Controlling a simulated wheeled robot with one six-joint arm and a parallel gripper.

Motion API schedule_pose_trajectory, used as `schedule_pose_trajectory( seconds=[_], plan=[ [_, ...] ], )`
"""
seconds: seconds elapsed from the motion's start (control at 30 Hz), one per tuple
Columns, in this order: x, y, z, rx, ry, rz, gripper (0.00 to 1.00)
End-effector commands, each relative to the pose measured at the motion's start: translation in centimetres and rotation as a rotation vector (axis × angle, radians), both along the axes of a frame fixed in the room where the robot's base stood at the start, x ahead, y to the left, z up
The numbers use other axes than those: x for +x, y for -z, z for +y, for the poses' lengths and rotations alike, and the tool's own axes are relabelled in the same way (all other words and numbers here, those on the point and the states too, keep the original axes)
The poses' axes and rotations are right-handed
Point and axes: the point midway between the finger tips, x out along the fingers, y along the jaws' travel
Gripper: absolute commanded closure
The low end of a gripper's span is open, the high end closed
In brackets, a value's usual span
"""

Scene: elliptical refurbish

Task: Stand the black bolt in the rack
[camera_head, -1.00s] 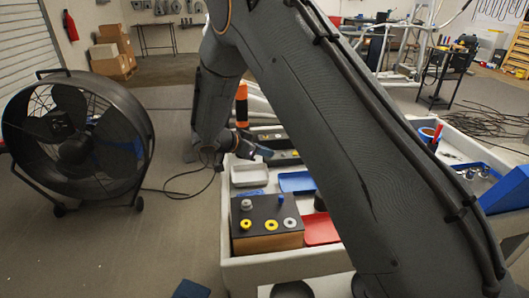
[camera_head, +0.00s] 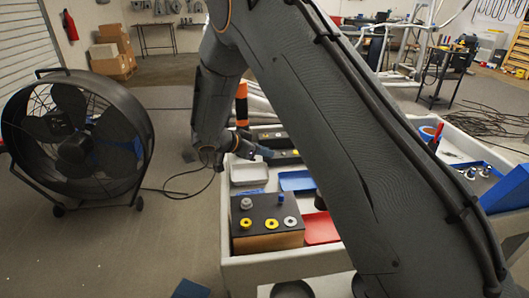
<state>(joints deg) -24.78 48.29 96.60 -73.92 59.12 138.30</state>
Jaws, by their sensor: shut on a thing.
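My gripper (camera_head: 264,152) hangs at the end of my forearm, above the far left part of the bench, beyond the rack. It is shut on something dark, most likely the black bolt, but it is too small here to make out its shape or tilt. The rack (camera_head: 264,223) is a box with a black top and brown front at the near left of the bench. A grey piece (camera_head: 246,203) and a small blue piece (camera_head: 281,199) stand at its back. Two yellow rings (camera_head: 244,223) and a pale ring lie along its front.
A white tray (camera_head: 248,173), a blue tray (camera_head: 297,181) and a red tray (camera_head: 322,230) surround the rack. Black strips (camera_head: 284,158) lie near my gripper. My upper arm hides the bench's middle. A big fan (camera_head: 78,140) stands on the floor at left.

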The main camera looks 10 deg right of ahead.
Motion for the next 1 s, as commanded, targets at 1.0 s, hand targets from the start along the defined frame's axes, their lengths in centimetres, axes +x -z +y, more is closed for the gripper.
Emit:
schedule_pose_trajectory(
  seconds=[1.0],
  plan=[
    [-2.1,-2.6,3.7,0.0,-0.003,-0.002,0.69]
  ],
)
